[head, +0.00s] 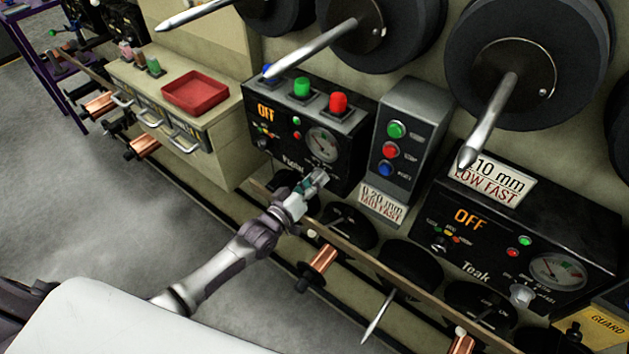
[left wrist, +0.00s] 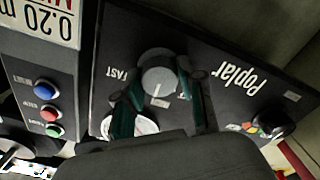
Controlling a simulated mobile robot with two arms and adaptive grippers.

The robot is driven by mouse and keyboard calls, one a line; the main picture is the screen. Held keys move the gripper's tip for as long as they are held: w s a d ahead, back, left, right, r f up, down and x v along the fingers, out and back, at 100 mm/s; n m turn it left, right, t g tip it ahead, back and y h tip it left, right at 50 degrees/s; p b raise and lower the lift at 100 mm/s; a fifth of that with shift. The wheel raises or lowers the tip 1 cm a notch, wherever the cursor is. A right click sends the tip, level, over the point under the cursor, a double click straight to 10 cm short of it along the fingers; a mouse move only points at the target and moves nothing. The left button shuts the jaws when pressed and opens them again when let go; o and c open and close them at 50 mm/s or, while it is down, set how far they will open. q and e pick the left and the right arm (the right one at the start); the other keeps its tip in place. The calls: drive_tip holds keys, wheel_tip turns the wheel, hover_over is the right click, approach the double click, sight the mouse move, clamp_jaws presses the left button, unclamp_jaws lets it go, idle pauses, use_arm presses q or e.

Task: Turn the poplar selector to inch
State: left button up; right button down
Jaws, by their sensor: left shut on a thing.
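The Poplar panel (head: 262,135) is a black box with an orange OFF readout, a round gauge, and blue, green and red lamps on top. In the left wrist view its name appears upside down on the panel face (left wrist: 225,45). The selector is a round grey knob (left wrist: 158,80) with a pale pointer line, which points down in that picture. FAST is printed to its left; the other labels are partly covered. My left gripper (head: 320,178) reaches the panel's lower right, its green fingers (left wrist: 160,88) shut on either side of the knob. My right gripper is not in view.
A grey button box (head: 405,135) stands just right of the panel. The Teak panel (head: 480,245) is farther right. Metal spindles (head: 318,47) jut out above. A rail with copper spools (head: 320,262) runs below. A red tray (head: 195,92) sits on the left cabinet.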

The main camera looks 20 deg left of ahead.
use_arm(q)
drive_tip(key=shift+n, duration=1.2)
drive_tip(key=o, duration=1.1)
drive_tip(key=shift+o, duration=0.2)
drive_tip(key=v, duration=1.2)
drive_tip(key=shift+a, duration=0.1)
